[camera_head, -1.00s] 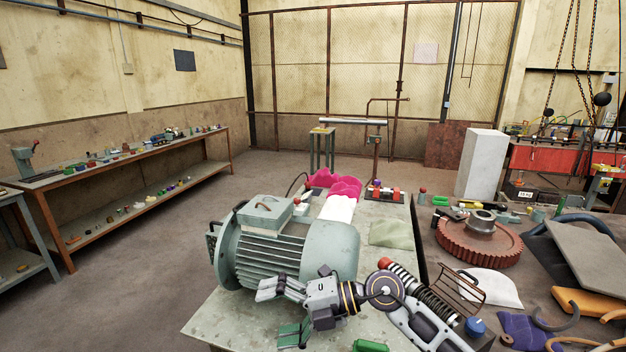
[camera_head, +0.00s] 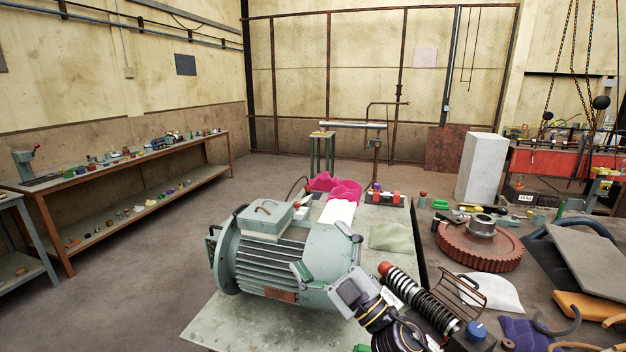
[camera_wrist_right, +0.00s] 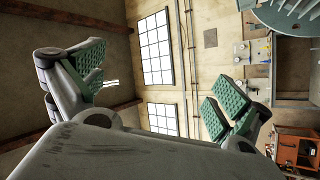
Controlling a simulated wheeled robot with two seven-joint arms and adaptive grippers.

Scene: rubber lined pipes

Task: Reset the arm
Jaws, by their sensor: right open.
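My right gripper (camera_head: 328,254) is at the front right of the big grey-green electric motor (camera_head: 280,255) on the workbench. Its arm comes in from the bottom, and its two finger pads stand wide apart, one to the left and one up to the right. They overlap the motor's right end in the head view. In the right wrist view the green ribbed pads of the right gripper (camera_wrist_right: 155,90) are apart with nothing between them. Whether the gripper touches the motor I cannot tell. My left gripper is in neither view.
A spring shock absorber (camera_head: 425,300) lies just right of my right arm. A rust-red gear (camera_head: 478,248) and a wire rack (camera_head: 462,290) lie farther right. A pink and white cloth (camera_head: 338,203) is behind the motor. The floor left of the bench is clear.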

